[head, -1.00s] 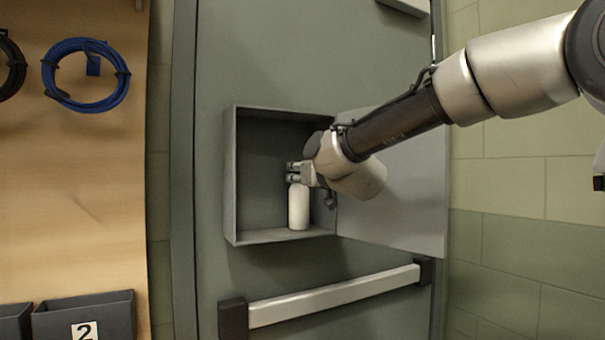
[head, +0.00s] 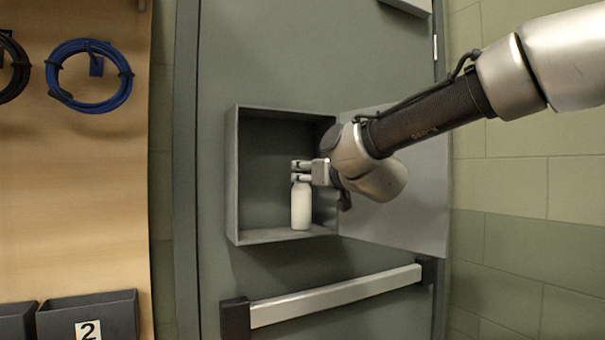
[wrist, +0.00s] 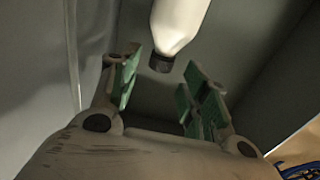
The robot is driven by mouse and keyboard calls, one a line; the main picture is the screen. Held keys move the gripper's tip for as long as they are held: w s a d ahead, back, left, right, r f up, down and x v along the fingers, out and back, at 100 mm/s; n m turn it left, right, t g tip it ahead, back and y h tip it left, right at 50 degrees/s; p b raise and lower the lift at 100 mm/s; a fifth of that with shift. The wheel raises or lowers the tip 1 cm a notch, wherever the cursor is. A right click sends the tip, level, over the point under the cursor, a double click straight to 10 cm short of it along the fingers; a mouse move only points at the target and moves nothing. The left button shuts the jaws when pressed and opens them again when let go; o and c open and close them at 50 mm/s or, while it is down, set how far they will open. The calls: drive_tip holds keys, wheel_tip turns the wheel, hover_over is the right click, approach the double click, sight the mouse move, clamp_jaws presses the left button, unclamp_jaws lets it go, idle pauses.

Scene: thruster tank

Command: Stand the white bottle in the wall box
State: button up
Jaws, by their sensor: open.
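The white bottle (head: 301,207) stands upright on the floor of the grey wall box (head: 232,180), right of the box's middle. In the wrist view the bottle (wrist: 180,22) shows its white body and dark cap at the top of the picture. My gripper (head: 301,171) reaches into the box from the right, level with the bottle's top. In the wrist view my gripper (wrist: 160,85) is open, its green-padded fingers apart. The cap lies just beyond and between the fingertips, with a visible gap on each side. In the head view the fingers hide the cap.
The box's open door panel (head: 418,195) stands to the right, behind my arm. A push bar (head: 335,296) crosses the grey door below the box. Blue cable (head: 90,77) hangs on the wooden board at left, above a bin marked 2 (head: 110,312).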

drive_tip(key=v, duration=0.8)
drive_tip(key=shift+w, duration=0.1)
